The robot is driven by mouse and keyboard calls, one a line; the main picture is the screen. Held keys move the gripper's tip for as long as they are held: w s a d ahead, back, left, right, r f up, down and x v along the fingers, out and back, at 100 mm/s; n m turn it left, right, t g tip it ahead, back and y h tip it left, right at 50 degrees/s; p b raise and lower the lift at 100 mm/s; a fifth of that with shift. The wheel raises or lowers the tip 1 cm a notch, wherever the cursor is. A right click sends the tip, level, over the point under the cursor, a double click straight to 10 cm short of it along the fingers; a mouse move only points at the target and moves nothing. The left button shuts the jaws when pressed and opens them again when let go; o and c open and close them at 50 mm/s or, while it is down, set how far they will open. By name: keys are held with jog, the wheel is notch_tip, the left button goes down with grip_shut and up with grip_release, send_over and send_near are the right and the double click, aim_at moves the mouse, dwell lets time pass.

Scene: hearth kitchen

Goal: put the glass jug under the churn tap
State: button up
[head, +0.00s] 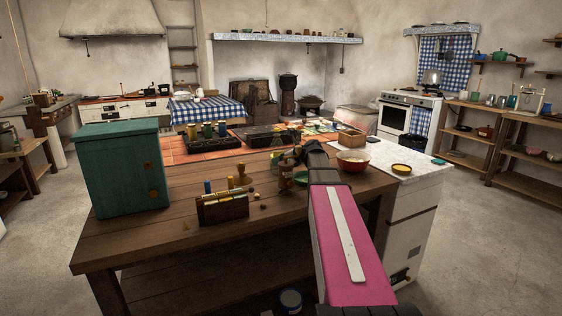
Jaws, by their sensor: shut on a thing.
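My arm reaches from the lower right over the wooden table. My gripper (300,154) is small and dark at its far end, above the table's far right part. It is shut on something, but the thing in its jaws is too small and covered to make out. I cannot pick out the glass jug with certainty. I cannot make out a churn with a tap either.
The wooden table (160,235) bears a teal cabinet (122,172), a rack of small jars (222,208) and a brown bottle (286,176). Open floor lies to the right.

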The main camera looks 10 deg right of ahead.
jog(key=shift+f, duration=0.2)
jog(key=o, duration=1)
